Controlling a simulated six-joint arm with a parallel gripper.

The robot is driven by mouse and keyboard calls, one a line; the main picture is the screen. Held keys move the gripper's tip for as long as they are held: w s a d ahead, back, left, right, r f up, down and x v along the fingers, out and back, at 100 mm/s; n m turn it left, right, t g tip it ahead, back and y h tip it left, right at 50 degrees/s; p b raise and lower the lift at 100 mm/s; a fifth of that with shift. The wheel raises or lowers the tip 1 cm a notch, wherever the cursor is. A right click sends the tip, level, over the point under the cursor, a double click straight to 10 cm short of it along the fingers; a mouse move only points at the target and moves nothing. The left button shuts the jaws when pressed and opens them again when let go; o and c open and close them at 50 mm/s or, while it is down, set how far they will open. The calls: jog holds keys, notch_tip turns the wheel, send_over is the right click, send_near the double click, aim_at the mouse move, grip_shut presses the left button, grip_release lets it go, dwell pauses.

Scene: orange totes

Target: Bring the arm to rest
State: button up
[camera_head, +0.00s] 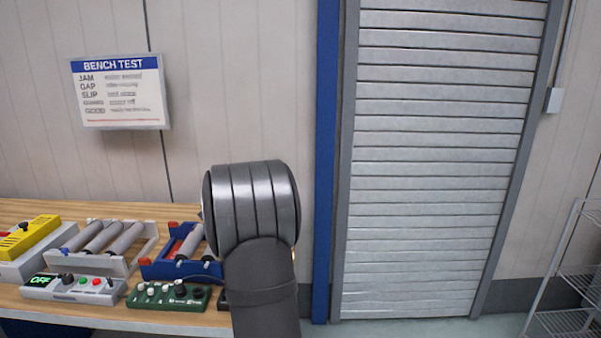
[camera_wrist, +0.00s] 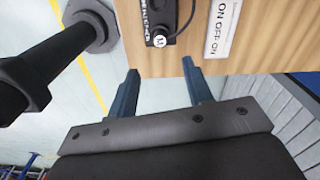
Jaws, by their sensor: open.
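My arm, dark grey and rounded, rises in front of the right end of the bench in the head view. Its gripper end is hidden there. In the wrist view my gripper (camera_wrist: 160,82) shows two blue-grey fingers standing apart with nothing between them. The fingertips lie in the picture near the edge of the wooden bench (camera_wrist: 215,60). A black device with a switch (camera_wrist: 160,25) and an ON OFF label (camera_wrist: 222,28) are beyond them.
The bench (camera_head: 185,322) holds a white roller unit (camera_head: 130,262), a blue roller unit (camera_head: 165,268), a green control board (camera_head: 168,296), a display box reading OFF (camera_head: 70,288) and a yellow unit (camera_head: 30,238). A shutter door (camera_head: 440,150) and wire rack (camera_head: 570,280) stand right.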

notch_tip(320, 180, down, 11)
jog(key=shift+f, duration=0.1)
dwell(0.3)
jog(key=shift+r, duration=0.2)
notch_tip(320, 180, up, 17)
notch_tip(320, 180, down, 17)
jog(key=shift+r, duration=0.2)
notch_tip(320, 180, up, 7)
jog(key=shift+f, duration=0.1)
jog(key=shift+s+a+r, duration=0.15)
jog(key=shift+a+r, duration=0.4)
jog(key=shift+r, duration=0.2)
jog(key=shift+s+a+r, duration=0.1)
jog(key=shift+a+r, duration=0.4)
jog(key=shift+r, duration=0.2)
jog(key=shift+o, duration=0.2)
